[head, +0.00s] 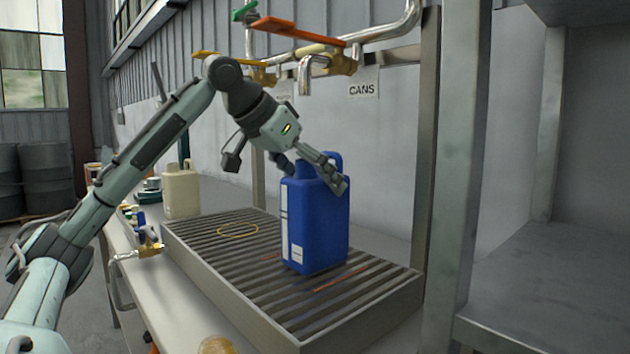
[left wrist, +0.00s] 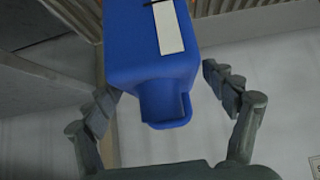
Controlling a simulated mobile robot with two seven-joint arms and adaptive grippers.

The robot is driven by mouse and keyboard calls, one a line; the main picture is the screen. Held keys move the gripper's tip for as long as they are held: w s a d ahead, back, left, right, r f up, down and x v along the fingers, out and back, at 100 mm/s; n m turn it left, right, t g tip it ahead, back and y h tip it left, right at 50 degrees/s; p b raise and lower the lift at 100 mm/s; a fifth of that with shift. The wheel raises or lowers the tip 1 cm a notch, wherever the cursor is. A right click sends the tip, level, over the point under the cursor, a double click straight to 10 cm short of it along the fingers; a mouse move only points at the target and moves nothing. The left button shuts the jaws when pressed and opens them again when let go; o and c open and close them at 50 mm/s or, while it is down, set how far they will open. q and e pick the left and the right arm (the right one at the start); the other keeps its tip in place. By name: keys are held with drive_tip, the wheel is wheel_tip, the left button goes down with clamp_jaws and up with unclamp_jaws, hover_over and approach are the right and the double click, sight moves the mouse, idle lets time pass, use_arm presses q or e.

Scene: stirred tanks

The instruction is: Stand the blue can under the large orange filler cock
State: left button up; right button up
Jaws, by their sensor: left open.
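The blue can (head: 322,226) stands upright on the slatted drip tray (head: 385,291), between short orange marks on the slats. The large orange filler cock (head: 340,63), with its long orange lever, is on the pipe above, its spout over the can's area. My left gripper (head: 314,172) is at the can's top, its fingers open on either side. In the left wrist view the blue can (left wrist: 150,55) lies between the spread fingers, with gaps visible beside it. My right gripper is not in view.
A yellow ring (head: 238,230) marks the tray further left. A cream can (head: 181,192) stands on the bench behind the tray's left end. Brass fittings (head: 149,241) lie at the bench's left edge. A grey post (head: 457,180) and shelf (head: 550,285) bound the right.

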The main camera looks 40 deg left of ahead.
sight(292, 179)
use_arm(q)
drive_tip(key=p+v, duration=0.1)
drive_tip(key=v, duration=0.6)
drive_tip(key=shift+r, duration=0.15)
drive_tip(key=p+v, duration=0.1)
drive_tip(key=v, duration=0.3)
drive_tip(key=shift+s+r, duration=0.1)
drive_tip(key=shift+s, duration=0.2)
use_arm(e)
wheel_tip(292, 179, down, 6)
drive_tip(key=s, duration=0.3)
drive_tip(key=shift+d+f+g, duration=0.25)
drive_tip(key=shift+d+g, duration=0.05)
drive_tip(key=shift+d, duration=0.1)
